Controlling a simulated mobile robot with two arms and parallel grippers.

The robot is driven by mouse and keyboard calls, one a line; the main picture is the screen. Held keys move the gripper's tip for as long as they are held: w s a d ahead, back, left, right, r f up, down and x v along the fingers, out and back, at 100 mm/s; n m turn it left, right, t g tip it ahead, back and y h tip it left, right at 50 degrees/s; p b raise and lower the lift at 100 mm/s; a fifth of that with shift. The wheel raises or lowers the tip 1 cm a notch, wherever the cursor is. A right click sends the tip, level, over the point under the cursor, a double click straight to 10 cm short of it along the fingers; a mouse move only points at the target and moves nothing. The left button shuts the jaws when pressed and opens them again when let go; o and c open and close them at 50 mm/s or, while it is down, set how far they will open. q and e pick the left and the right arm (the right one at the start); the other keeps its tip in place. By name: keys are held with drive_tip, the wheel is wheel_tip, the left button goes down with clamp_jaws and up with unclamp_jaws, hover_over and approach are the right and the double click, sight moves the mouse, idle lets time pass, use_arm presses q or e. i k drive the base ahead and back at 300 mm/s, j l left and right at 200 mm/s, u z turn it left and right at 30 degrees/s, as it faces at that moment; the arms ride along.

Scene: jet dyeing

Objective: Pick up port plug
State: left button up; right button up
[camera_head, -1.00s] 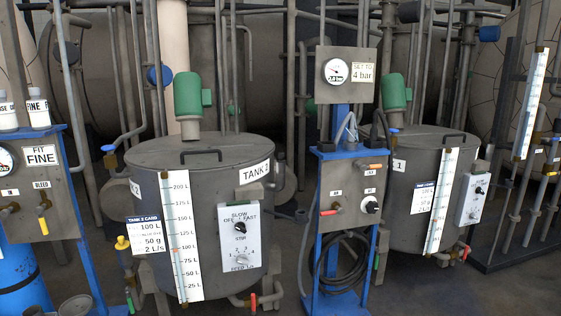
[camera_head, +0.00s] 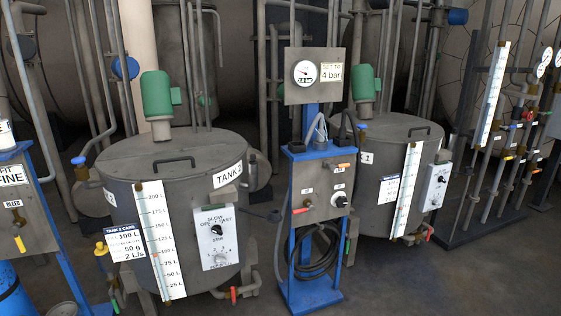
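I cannot make out a port plug for certain in the head view. Neither of my grippers is in view. The grey tank 2 (camera_head: 178,215) stands left of centre, with a level scale (camera_head: 161,240) and a stirrer switch box (camera_head: 215,238) on its front. The blue stand (camera_head: 311,215) in the middle carries a gauge (camera_head: 305,72) beside a "set to 4 bar" label. Small fittings in orange, red and black sit on its panel (camera_head: 320,190).
A second grey tank (camera_head: 380,200) stands right of the stand. A pipe rack (camera_head: 490,150) rises at the far right. A blue "fine" station (camera_head: 30,215) is cut off at the left edge. Dark floor (camera_head: 400,285) is open at the front right.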

sight(254, 157)
drive_tip(key=i+j+z, duration=0.2)
drive_tip(key=i+z, duration=0.15)
drive_tip(key=i+j+z, duration=0.4)
drive_tip(key=i+l, duration=0.05)
drive_tip(key=l, duration=0.05)
